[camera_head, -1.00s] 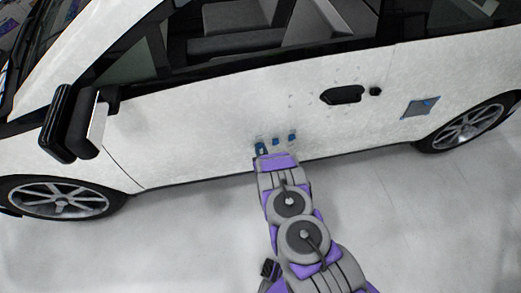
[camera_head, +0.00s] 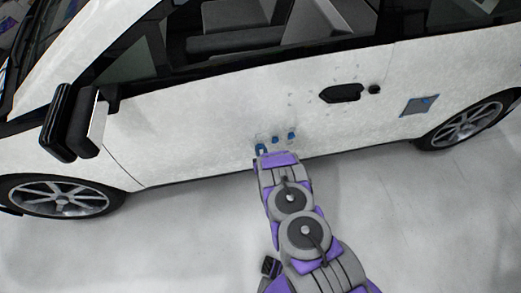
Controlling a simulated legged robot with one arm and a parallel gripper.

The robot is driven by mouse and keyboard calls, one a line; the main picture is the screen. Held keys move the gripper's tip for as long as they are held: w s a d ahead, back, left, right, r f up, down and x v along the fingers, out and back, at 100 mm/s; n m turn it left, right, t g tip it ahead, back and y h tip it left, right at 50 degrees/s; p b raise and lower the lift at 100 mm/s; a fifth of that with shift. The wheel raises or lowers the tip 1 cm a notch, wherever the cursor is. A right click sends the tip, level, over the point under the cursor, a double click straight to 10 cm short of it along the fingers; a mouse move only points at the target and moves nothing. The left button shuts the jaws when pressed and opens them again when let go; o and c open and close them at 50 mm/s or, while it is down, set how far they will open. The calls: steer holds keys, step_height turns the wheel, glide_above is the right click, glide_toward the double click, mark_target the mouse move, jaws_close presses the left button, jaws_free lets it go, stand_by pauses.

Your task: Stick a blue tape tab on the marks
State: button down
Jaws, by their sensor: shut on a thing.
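The white car's door (camera_head: 200,125) fills the middle of the view. Small dark marks (camera_head: 310,93) dot the door near the handle. My arm reaches up from the bottom to the lower door. My gripper (camera_head: 261,149) is at the door's lower part, left of the two tabs, shut on a blue tape tab (camera_head: 260,148). The fingers are small and partly hidden by my wrist. I cannot tell whether the held tab touches the door.
A grey patch with blue tape edges (camera_head: 419,105) is on the rear panel at right. The black door handle (camera_head: 341,93) and side mirror (camera_head: 73,122) stick out from the car. The pale floor (camera_head: 180,240) is clear on both sides of my arm.

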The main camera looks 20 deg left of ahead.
steer(key=f+p+v, duration=0.1)
steer(key=p+v, duration=0.1)
steer(key=v, duration=0.4)
steer(key=shift+s+d, duration=0.2)
steer(key=shift+s, duration=0.2)
stand_by(0.7)
steer(key=shift+r, duration=0.1)
